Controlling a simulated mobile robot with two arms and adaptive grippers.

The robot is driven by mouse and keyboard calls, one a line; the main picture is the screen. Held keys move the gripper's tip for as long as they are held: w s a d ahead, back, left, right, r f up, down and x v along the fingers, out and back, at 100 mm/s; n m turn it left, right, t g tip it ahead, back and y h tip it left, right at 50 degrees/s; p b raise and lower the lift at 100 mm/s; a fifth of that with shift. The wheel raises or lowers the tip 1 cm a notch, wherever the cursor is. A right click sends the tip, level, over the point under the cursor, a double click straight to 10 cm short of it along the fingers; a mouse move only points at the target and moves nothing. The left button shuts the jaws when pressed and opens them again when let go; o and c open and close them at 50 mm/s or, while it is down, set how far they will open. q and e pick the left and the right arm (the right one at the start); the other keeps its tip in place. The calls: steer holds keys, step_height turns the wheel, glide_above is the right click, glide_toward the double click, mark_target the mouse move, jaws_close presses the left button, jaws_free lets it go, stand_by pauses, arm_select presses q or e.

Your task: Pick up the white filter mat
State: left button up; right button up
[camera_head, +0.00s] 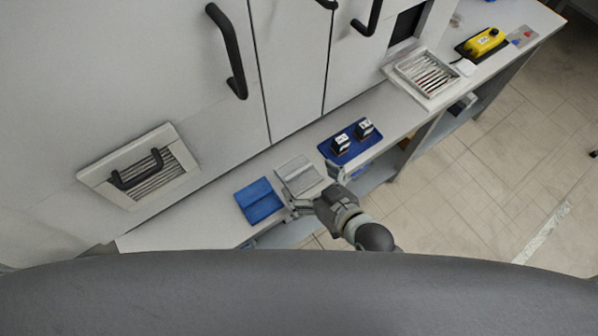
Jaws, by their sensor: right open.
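The white filter mat (297,174) appears to be the pale grey-white flat piece lying on the narrow bench (226,230), just right of a blue folded mat (259,201). My right gripper (313,188) is open at the near right end of the pale mat. One finger reaches toward the blue mat's side and the other toward the blue tray's side. Nothing shows held between the fingers. I cannot tell whether the fingers touch the mat, since the gripper covers its near edge. My left gripper is not in view.
A blue tray (351,156) with two small dark boxes stands close right of the gripper. Further right are a white slatted tray (452,88) and a yellow device (483,42). The cabinet front (180,80) with black handles rises behind. A vented panel (105,178) is at left.

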mark_target(300, 172)
steer(key=x, duration=0.4)
steer(key=shift+w+d+f, duration=0.15)
steer(key=shift+f, duration=0.05)
steer(key=c, duration=0.9)
steer(key=shift+r, duration=0.1)
